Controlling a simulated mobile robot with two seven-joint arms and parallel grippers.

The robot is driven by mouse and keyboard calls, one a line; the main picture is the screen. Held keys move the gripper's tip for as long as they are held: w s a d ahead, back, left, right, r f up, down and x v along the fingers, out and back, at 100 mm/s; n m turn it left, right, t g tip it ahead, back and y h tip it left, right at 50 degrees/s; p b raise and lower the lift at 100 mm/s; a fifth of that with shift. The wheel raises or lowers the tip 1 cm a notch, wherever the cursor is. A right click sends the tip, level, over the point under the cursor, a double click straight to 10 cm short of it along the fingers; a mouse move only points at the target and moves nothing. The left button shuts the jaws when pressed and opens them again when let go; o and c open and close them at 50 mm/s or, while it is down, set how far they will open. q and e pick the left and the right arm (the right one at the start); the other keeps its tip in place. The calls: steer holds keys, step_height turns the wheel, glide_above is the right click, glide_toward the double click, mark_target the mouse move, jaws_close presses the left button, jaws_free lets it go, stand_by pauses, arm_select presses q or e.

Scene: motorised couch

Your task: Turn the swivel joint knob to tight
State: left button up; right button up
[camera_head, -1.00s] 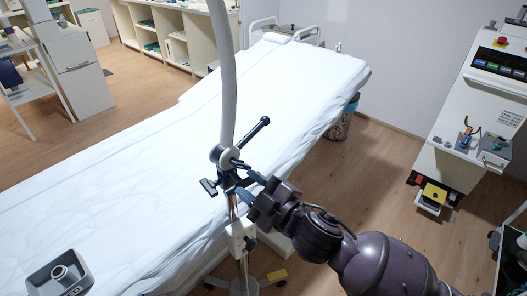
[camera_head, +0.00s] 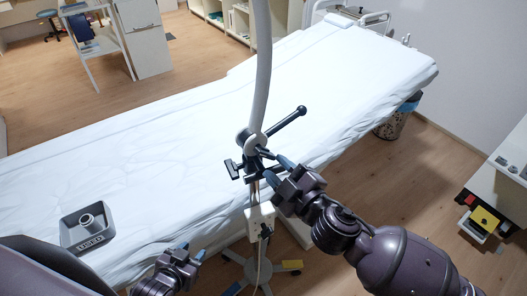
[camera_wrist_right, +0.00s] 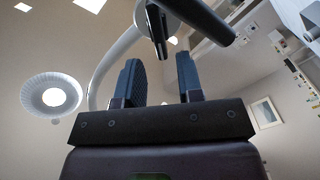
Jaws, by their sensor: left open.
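The swivel joint (camera_head: 251,142) is a round grey clamp at the foot of a thick pale column beside the bed. My right gripper (camera_head: 272,168) is just right of the joint's lower part. In the right wrist view its two blue-black fingers (camera_wrist_right: 160,75) stand apart, with a dark flat piece (camera_wrist_right: 157,32) in the gap near and beyond their tips; contact cannot be told. My left gripper (camera_head: 191,250) is open and empty at the lower left.
The white-sheeted bed (camera_head: 150,160) fills the middle. A grey tray (camera_head: 88,228) with a ring-shaped part lies on its near side. A pale box (camera_head: 259,220) on the stand is below the joint.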

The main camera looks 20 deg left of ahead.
mark_target(264, 157)
steer(key=x, duration=0.4)
steer(key=shift+a, duration=0.15)
arm_select(q)
steer(key=shift+w+d+r, duration=0.15)
steer(key=shift+w, duration=0.2)
arm_select(e)
steer(key=shift+x, duration=0.95)
steer(key=shift+w, duration=0.1)
steer(key=shift+c, duration=0.5)
jaws_close()
